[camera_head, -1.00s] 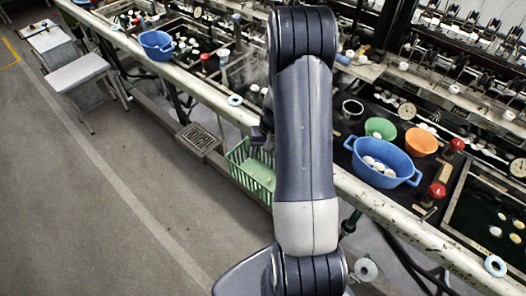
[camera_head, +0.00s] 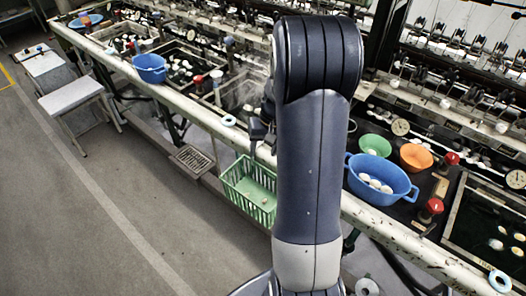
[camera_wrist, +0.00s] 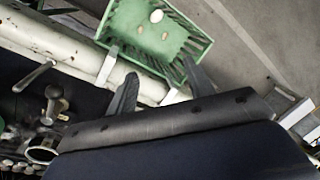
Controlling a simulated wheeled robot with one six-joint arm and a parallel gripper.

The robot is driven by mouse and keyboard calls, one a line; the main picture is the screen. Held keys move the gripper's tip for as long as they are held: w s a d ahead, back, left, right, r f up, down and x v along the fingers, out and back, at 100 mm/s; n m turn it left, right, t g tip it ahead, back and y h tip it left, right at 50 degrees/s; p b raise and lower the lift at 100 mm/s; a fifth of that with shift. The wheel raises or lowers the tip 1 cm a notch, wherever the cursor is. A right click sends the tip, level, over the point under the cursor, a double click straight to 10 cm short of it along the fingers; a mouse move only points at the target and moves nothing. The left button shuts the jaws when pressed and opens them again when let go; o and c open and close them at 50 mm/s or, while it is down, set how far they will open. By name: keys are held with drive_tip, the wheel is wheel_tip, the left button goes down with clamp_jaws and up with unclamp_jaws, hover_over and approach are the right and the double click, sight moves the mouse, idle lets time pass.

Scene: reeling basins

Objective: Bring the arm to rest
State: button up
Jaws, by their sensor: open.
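My arm stands upright in the middle of the head view, in front of the bench. My gripper shows partly at the arm's left side in the head view (camera_head: 262,132), with the rest hidden behind the arm. In the wrist view my gripper (camera_wrist: 160,84) has its two dark fingers spread apart with nothing between them. The same crate (camera_head: 232,198) hangs at the bench's front edge in the head view, lower left of the gripper.
A blue two-handled basin (camera_head: 378,192) with white cocoons stands right of the arm, near a green bowl (camera_head: 374,144) and an orange bowl (camera_head: 416,157). Another blue basin (camera_head: 150,68) stands farther left. A white stool (camera_head: 70,97) stands on the floor, which is largely clear at left.

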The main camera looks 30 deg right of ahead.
wheel_tip(320, 180, down, 11)
drive_tip(key=a+p, duration=0.2)
drive_tip(key=shift+w+r+p, duration=0.2)
drive_tip(key=shift+r+p, duration=0.35)
drive_tip(key=shift+r, duration=0.65)
drive_tip(key=shift+w+r+p, duration=0.15)
drive_tip(key=shift+r+p, duration=0.35)
drive_tip(key=shift+r, duration=0.7)
drive_tip(key=shift+f, duration=0.1)
